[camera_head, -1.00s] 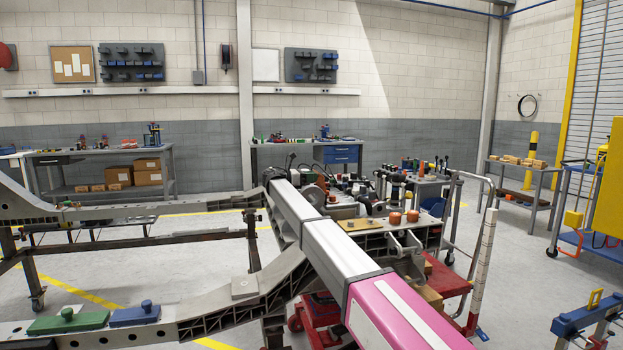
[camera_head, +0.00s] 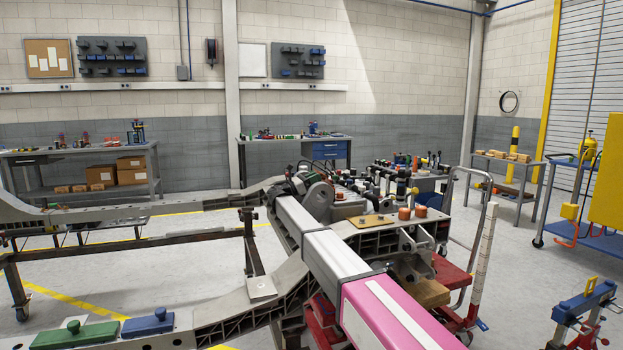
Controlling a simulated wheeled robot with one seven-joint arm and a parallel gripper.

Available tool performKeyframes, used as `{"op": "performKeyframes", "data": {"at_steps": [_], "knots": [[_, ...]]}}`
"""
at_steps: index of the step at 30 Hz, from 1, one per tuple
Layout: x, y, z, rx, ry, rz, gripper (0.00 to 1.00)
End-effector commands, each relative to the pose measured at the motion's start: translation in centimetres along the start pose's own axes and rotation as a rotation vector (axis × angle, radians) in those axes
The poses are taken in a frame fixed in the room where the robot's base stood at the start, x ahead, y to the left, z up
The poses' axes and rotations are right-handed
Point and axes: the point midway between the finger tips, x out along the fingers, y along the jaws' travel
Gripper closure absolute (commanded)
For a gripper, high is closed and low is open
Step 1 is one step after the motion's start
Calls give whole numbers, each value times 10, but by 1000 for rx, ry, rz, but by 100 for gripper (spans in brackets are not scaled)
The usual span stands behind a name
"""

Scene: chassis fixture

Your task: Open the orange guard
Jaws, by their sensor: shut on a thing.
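I cannot make out an orange guard with certainty. Two small orange caps (camera_head: 405,213) stand on the crowded fixture top (camera_head: 372,236) right of centre; I cannot tell whether they belong to it. A long white and pink beam (camera_head: 335,258) runs from the bottom right up to the centre and covers part of the fixture. I cannot tell whether this beam is part of my arm.
A grey chassis frame (camera_head: 232,312) fills the left and bears a green block (camera_head: 75,334) and a blue block (camera_head: 148,322). A red trolley (camera_head: 452,280) and a blue stand (camera_head: 583,305) are at the right. Open floor (camera_head: 120,262) lies behind the frame.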

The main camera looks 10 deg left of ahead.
Motion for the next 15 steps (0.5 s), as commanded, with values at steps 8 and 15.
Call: {"op": "performKeyframes", "data": {"at_steps": [8,15], "knots": [[-1,0,-1,0,-35,0,100],[-1,0,-1,0,-34,0,48]]}}
